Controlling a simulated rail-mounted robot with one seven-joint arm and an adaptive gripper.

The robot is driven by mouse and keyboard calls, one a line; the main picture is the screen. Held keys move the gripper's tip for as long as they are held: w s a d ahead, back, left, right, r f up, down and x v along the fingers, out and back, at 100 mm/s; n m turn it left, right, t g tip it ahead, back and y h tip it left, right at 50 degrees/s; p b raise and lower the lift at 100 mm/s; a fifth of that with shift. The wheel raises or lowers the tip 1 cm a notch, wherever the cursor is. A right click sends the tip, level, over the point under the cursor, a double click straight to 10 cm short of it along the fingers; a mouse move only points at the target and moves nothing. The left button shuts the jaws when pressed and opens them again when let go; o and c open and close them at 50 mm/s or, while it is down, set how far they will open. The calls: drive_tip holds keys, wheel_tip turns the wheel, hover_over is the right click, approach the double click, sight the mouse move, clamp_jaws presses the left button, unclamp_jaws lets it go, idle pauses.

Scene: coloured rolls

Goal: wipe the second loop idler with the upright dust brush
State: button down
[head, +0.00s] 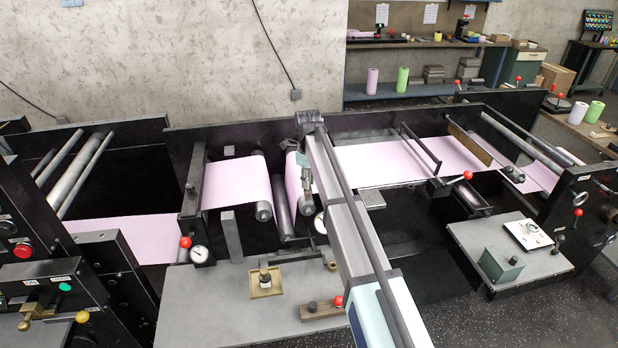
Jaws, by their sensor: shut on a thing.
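Several loop idlers show left of my arm in the head view: a grey roller end (264,211) under the pink web, a bare lower roller (283,212) beside it, and another web-wrapped roller (308,209) to the right. I cannot read which one is numbered second. My gripper (306,180) is at the far end of my arm, over the web by the right-hand roller. It is shut on a small upright thing, apparently the dust brush, mostly hidden by the gripper. I cannot tell whether its bristles touch a roller.
The pink web (232,184) runs across the machine between black side frames. A dial gauge (199,254) stands left of the rollers. A brass tray (266,292) with a dark-topped jar and a wooden block (322,311) lie on the grey front table (215,310). My arm hides part of the right side.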

wheel_tip(320, 180, down, 2)
drive_tip(key=shift+b, duration=0.4)
drive_tip(key=shift+w+a+f+b, duration=0.15)
drive_tip(key=shift+w+f, duration=0.2)
drive_tip(key=shift+w, duration=0.25)
drive_tip(key=shift+w+a+f+b, duration=0.15)
drive_tip(key=shift+w+f, duration=0.15)
drive_tip(key=shift+w, duration=0.3)
drive_tip(key=shift+w+a, duration=0.2)
drive_tip(key=shift+w, duration=0.45)
drive_tip(key=shift+w+a+f+b, duration=0.15)
drive_tip(key=shift+a+b, duration=0.05)
drive_tip(key=shift+b, duration=0.2)
drive_tip(key=s, duration=0.1)
drive_tip(key=s+d, duration=0.1)
drive_tip(key=shift+s+d+r+p, duration=0.1)
drive_tip(key=shift+s+r+p, duration=0.1)
drive_tip(key=shift+s+p, duration=0.2)
drive_tip(key=shift+s+d, duration=0.15)
drive_tip(key=shift+s, duration=0.45)
drive_tip(key=shift+r+p, duration=1.95)
drive_tip(key=shift+r, duration=2.1)
